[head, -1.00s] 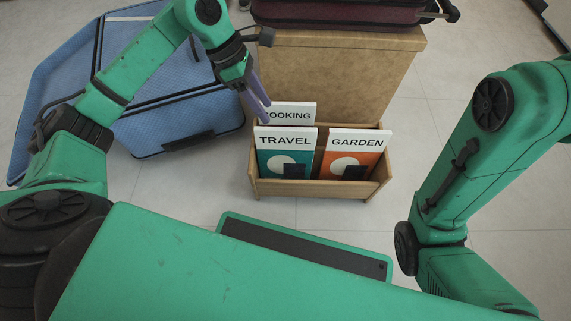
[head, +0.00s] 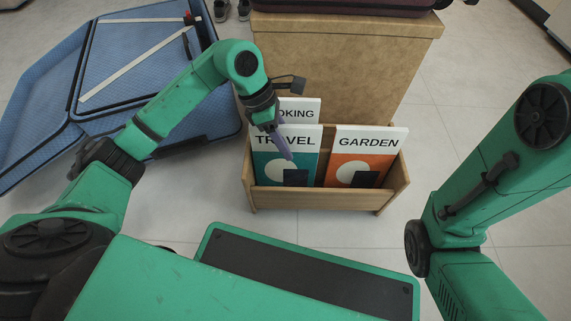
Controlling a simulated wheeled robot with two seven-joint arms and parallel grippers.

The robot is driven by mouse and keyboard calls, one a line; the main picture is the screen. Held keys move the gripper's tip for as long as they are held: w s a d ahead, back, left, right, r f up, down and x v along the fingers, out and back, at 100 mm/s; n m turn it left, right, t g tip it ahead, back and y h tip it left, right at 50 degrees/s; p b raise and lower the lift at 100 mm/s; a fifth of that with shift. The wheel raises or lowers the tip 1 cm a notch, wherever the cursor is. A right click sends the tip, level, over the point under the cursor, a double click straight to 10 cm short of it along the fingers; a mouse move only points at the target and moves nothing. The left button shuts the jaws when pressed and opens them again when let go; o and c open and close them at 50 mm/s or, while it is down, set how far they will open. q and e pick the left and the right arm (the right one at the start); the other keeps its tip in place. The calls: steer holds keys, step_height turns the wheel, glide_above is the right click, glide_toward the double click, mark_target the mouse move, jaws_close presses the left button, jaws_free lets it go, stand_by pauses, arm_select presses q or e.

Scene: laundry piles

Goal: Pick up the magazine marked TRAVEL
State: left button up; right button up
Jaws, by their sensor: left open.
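The TRAVEL magazine (head: 306,140), with a white title band over a teal cover, stands upright in the front left of a wooden rack (head: 325,199). My left gripper (head: 287,152), with purple fingers, is open and in front of the magazine's upper part, hiding some of its title and cover. I cannot tell whether it touches. My right arm shows at the right, but its gripper is out of the picture.
The GARDEN magazine (head: 361,157), orange, stands just right of TRAVEL. The COOKING magazine (head: 301,110) is behind TRAVEL. A cardboard-brown box (head: 350,60) rises behind the rack. A blue suitcase (head: 50,110) lies open on the left floor.

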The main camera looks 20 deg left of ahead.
arm_select(q)
steer(key=shift+f, duration=0.25)
stand_by(0.4)
jaws_close()
stand_by(1.3)
